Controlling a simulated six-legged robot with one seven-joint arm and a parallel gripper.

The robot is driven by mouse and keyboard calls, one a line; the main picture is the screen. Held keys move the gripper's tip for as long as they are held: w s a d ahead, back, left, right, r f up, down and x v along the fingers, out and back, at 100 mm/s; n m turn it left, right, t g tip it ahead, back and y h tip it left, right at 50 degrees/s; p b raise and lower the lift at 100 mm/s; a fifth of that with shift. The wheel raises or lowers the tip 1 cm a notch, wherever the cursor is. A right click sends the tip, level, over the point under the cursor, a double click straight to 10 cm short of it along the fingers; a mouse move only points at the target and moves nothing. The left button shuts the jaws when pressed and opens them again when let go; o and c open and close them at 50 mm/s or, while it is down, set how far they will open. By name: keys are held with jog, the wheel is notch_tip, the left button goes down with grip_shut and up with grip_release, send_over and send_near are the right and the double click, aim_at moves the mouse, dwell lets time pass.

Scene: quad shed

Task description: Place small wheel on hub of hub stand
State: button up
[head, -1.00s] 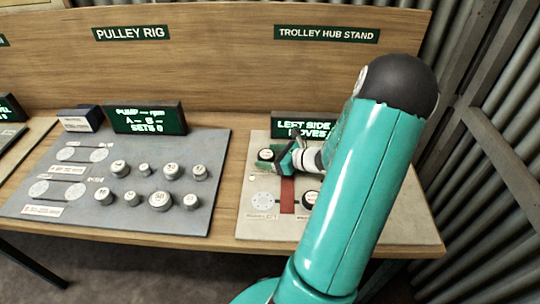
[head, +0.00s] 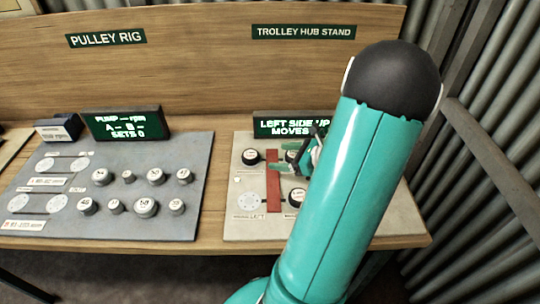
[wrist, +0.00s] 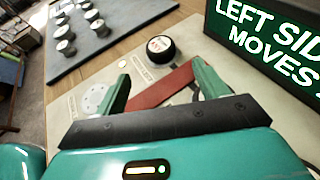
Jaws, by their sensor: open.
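The hub stand is a pale board (head: 235,215) at the right of the bench with a red bar (head: 273,185) across it. A black wheel with a pale lettered cap (head: 251,157) sits at its upper left; the wrist view shows it upright beyond my fingers (wrist: 160,48). A bare pale round hub plate with small holes (head: 252,202) is at its lower left. Another black wheel (head: 297,197) is at lower right, partly behind my arm. I cannot tell which is the small wheel. My gripper (wrist: 164,84) is open and empty above the red bar, apart from the upper-left wheel.
A lit sign (head: 290,125) reading "LEFT SIDE UP MOVES" stands behind the board, close to my gripper. The grey pulley rig board (head: 120,225) with several capped pulleys lies to the left. Corrugated wall stands close on the right.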

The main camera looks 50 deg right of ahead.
jog(key=shift+s+r, duration=0.2)
jog(key=shift+s, duration=0.25)
jog(key=w+a+r+n+g+y, duration=0.1)
jog(key=w+a+r+n+g, duration=0.15)
jog(key=a+n, duration=0.35)
jog(key=w+a+r+n+g+y, duration=0.1)
jog(key=w+a+r+n+g, duration=0.15)
jog(key=a+n, duration=0.45)
jog(key=w+a+r+n+g+y, duration=0.1)
jog(key=w+a+r+n+g, duration=0.15)
jog(key=a, duration=0.65)
jog(key=s+a+r+n+h, duration=0.2)
jog(key=s+a+r+n, duration=0.1)
jog(key=a+n, duration=0.4)
jog(key=s+a+r+n+h, duration=0.3)
jog(key=a+r+n, duration=0.3)
jog(key=n, duration=0.5)
jog(key=shift+s+a+r+h, duration=0.3)
jog(key=shift+a, duration=0.55)
